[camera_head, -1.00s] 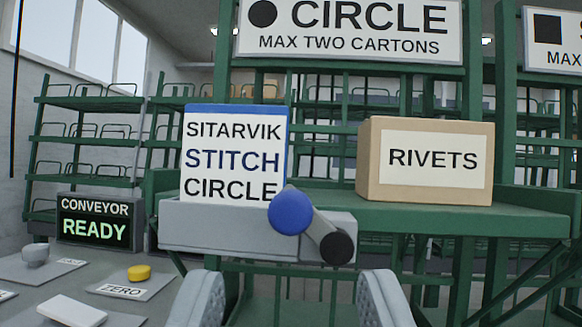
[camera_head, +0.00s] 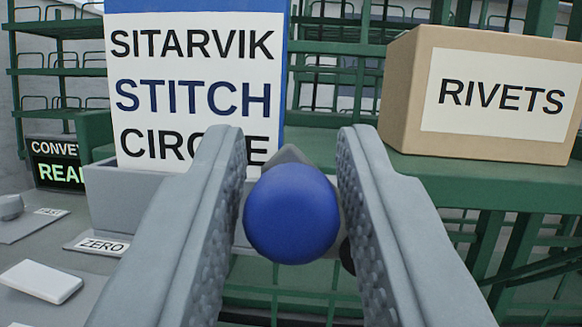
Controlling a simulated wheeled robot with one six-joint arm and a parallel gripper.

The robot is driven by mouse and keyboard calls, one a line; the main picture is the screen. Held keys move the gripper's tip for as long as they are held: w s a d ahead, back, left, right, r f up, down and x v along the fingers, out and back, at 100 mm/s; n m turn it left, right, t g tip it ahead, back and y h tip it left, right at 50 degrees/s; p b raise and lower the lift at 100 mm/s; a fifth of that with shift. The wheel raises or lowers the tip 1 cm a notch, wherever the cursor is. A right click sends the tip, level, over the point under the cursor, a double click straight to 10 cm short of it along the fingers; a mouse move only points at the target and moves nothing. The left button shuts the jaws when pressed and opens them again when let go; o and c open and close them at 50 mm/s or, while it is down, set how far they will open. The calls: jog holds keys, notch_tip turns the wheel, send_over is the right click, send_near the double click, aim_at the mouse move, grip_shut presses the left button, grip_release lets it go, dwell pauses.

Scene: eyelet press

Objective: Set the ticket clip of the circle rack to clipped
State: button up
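The ticket clip of the circle rack is a grey bar (camera_head: 130,200) with a lever that ends in a blue ball knob (camera_head: 291,214). The ticket (camera_head: 195,75), reading SITARVIK STITCH CIRCLE, stands upright in the grey bar. My gripper (camera_head: 291,140) is open, with one grey finger on each side of the blue knob. The fingers do not clearly touch the knob. The knob hides most of the lever behind it. A dark pivot end (camera_head: 347,256) shows partly behind the right finger. My left finger covers part of the ticket's lowest word.
A RIVETS carton (camera_head: 490,95) stands on the green shelf (camera_head: 440,170) to the right. At left are a CONVEYOR display (camera_head: 57,165), a ZERO label (camera_head: 100,245) and a white block (camera_head: 41,281) on a grey surface.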

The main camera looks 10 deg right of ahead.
grip_shut()
jog(key=shift+w+a+f+n+y, duration=0.1)
jog(key=shift+a+f+n+y, duration=0.1)
jog(key=shift+n+y, duration=0.55)
jog(key=shift+a+f+n+y, duration=0.1)
jog(key=shift+f+n+y, duration=0.15)
jog(key=shift+n, duration=0.9)
jog(key=shift+o, duration=2.1)
grip_release()
jog(key=d+v, duration=0.1)
jog(key=v, duration=1.6)
jog(key=shift+s+a, duration=0.25)
jog(key=shift+a, duration=0.15)
